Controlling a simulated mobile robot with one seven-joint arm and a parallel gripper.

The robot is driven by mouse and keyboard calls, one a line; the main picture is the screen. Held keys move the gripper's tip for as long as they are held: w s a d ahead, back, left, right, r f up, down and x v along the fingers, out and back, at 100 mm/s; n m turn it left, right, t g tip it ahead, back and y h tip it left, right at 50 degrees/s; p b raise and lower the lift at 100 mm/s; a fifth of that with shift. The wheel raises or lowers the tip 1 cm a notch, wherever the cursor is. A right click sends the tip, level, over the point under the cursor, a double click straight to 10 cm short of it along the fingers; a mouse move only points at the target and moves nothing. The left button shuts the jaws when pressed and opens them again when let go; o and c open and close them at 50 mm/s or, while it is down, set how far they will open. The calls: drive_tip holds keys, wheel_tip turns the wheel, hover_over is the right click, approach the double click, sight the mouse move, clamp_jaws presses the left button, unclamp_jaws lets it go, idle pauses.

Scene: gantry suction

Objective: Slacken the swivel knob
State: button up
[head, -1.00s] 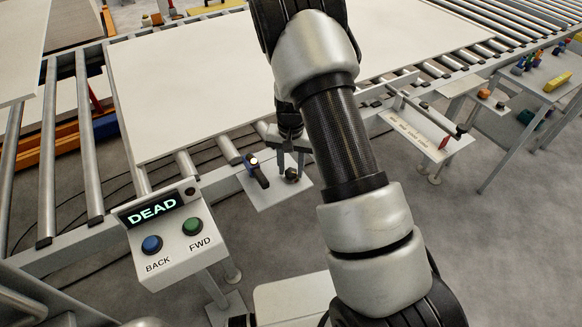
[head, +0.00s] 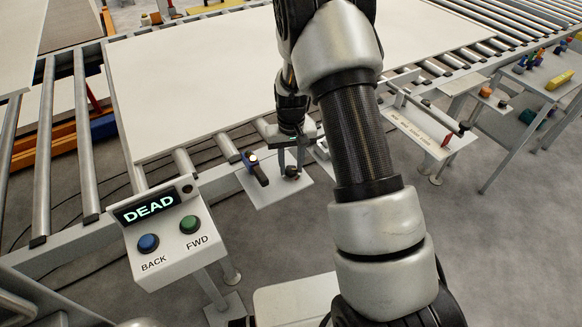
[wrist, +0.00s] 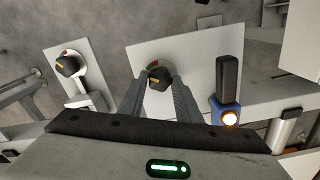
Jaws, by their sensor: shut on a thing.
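A black round knob (wrist: 158,78) with an orange mark sits on a white plate (wrist: 193,62). A red and green dial mark shows at its far edge in the wrist view. In the head view the knob (head: 291,172) is small and dark on the plate (head: 262,195). My gripper (head: 287,172) points down over the plate with its fingers shut on this knob, one on each side. It also shows in the wrist view (wrist: 159,82). A second similar knob (wrist: 68,65) stands on a separate white plate to the left in the wrist view.
A black lever with a blue, lit base (wrist: 226,105) stands close beside the gripped knob. A control box (head: 165,232) reads DEAD, with blue BACK and green FWD buttons. A large pale board (head: 190,90) lies on the rollers.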

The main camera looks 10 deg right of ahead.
sight(291, 169)
drive_tip(key=shift+n+b, duration=0.35)
drive_tip(key=shift+n, duration=0.85)
drive_tip(key=o, duration=1.1)
drive_tip(key=shift+c, duration=0.2)
wheel_tip(291, 169, up, 18)
drive_tip(key=p, duration=0.1)
drive_tip(key=shift+f, duration=0.25)
